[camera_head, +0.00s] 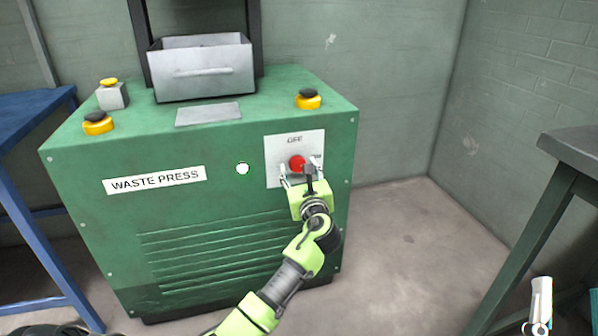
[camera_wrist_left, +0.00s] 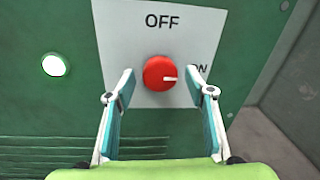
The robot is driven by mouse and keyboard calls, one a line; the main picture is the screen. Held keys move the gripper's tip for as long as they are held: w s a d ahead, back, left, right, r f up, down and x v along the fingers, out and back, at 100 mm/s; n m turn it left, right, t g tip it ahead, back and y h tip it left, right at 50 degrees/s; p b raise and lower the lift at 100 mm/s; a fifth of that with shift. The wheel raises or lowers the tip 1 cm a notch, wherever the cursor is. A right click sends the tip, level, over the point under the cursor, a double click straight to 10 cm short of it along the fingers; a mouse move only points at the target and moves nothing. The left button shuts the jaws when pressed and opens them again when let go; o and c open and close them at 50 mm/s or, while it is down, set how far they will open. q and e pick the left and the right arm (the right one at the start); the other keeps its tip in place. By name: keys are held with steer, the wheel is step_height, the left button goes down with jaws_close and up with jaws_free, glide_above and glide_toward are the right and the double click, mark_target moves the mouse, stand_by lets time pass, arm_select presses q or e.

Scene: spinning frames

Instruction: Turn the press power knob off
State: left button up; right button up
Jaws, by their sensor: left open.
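The press power knob (camera_head: 297,162) is red and round, on a pale plate (camera_head: 283,150) on the green waste press front. In the left wrist view the knob (camera_wrist_left: 159,73) has a white mark pointing right, toward the partly hidden ON label. OFF (camera_wrist_left: 165,20) is printed above the knob. My left gripper (camera_head: 301,169) is in front of the plate; in the left wrist view its open fingers (camera_wrist_left: 168,88) are on either side of the knob, with gaps visible. Contact with the plate cannot be told. At the lower right, a pale part (camera_head: 540,305) may be my right gripper; its jaws are unclear.
The waste press (camera_head: 220,215) carries a grey bin (camera_head: 203,70), yellow-and-black buttons (camera_head: 98,123) and a small grey box with a yellow button (camera_head: 111,95). A white round light (camera_head: 242,168) is left of the plate. A blue table (camera_head: 30,110) stands left, a dark table (camera_head: 575,150) right.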

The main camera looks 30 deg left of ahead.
arm_select(q)
steer(key=c, duration=1.1)
